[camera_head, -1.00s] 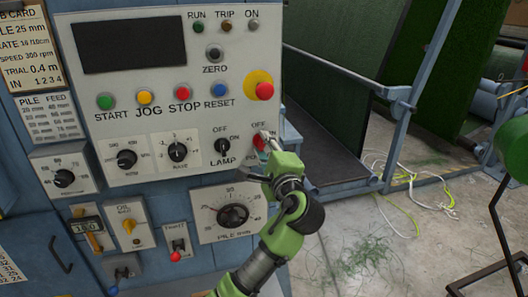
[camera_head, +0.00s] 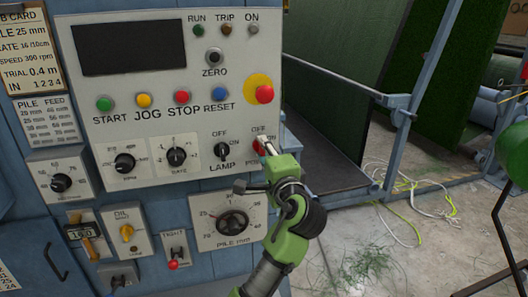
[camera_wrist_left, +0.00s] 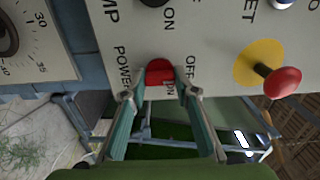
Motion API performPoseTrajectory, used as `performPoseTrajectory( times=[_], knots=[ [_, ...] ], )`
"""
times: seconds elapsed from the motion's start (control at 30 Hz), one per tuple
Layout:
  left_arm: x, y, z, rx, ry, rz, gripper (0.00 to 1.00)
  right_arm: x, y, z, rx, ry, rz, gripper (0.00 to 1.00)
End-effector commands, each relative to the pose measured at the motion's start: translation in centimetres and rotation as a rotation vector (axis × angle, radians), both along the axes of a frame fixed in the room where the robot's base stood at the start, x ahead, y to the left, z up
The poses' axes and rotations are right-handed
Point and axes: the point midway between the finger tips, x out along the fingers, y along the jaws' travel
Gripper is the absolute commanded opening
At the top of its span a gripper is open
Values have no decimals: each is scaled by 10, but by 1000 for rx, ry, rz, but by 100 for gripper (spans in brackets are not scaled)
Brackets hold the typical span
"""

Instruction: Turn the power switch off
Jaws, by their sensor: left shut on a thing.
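The power switch (camera_head: 262,146) is a red knob on the light control panel, with OFF above it, ON to its right and POWER below. In the left wrist view the red knob (camera_wrist_left: 160,71) sits between the tips of my left gripper (camera_wrist_left: 160,95), which is shut on it. In the head view my left gripper (camera_head: 268,151) reaches up to the switch from below right and hides part of the knob and its labels. I cannot tell which way the knob points. My right gripper is not in view.
The black LAMP switch (camera_head: 222,150) is close on the left. A red mushroom button (camera_head: 265,94) on a yellow disc stands out above the power switch. The PILE dial (camera_head: 232,222) is below left. A blue frame (camera_head: 405,115) and loose cords on the floor lie right.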

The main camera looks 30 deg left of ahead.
Motion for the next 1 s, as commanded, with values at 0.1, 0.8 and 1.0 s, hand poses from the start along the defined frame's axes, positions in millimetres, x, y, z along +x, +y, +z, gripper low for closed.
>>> performPoseTrajectory(
  times=[0.1,0.8,1.0],
  knots=[
    [0,0,-1,-4,1,0,38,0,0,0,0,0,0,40],
    [-31,-38,-2,-6,1,-4,44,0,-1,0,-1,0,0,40],
    [-58,-69,-2,-5,3,-3,44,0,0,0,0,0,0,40]
  ],
)
